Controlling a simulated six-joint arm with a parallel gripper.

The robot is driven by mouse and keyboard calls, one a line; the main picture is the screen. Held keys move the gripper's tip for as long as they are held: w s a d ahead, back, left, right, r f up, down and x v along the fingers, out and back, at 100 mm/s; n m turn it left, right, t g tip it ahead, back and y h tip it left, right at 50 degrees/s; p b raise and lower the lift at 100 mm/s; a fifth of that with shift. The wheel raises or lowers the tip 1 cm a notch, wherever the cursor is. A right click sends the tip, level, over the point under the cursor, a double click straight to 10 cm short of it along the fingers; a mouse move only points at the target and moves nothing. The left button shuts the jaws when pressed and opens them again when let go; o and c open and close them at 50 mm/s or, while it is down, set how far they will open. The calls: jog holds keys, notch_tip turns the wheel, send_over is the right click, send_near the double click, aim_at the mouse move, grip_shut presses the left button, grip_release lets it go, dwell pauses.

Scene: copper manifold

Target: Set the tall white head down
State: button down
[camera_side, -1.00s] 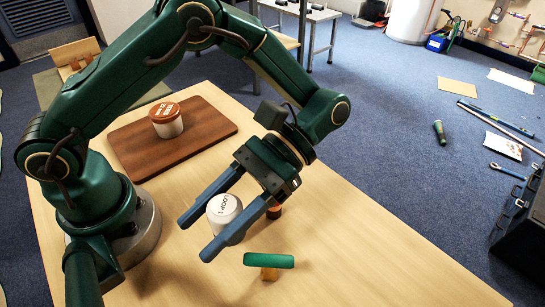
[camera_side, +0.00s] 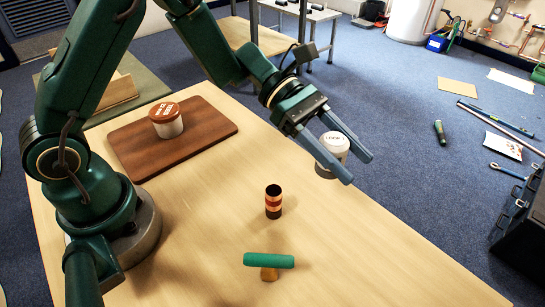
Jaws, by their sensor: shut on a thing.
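The white head (camera_side: 333,150), with dark lettering on its top, is between the blue fingers of my gripper (camera_side: 335,158). My gripper is shut on it and holds it toward the table's right edge. It appears to be above the table; the exact height is hard to judge. A short copper-coloured and dark banded cylinder (camera_side: 273,201) stands upright on the table, to the lower left of the head and apart from it.
A brown board (camera_side: 207,123) carries a white pot with an orange-brown lid (camera_side: 166,119) at the back left. A green-topped T-shaped piece (camera_side: 269,260) stands near the front. The wooden table (camera_side: 365,240) is clear at the front right; blue carpet lies beyond its edge.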

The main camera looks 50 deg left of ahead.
jog(key=d+f, duration=0.1)
jog(key=d, duration=0.1)
jog(key=s+d+f, duration=0.1)
jog(key=d+f, duration=0.1)
jog(key=d, duration=0.1)
jog(key=s+d+f, duration=0.1)
jog(key=d+f, duration=0.1)
jog(key=d, duration=0.1)
jog(key=shift+d+f, duration=0.1)
jog(key=shift+f, duration=1.9)
jog(key=shift+f, duration=0.1)
jog(key=shift+c, duration=1.2)
grip_release()
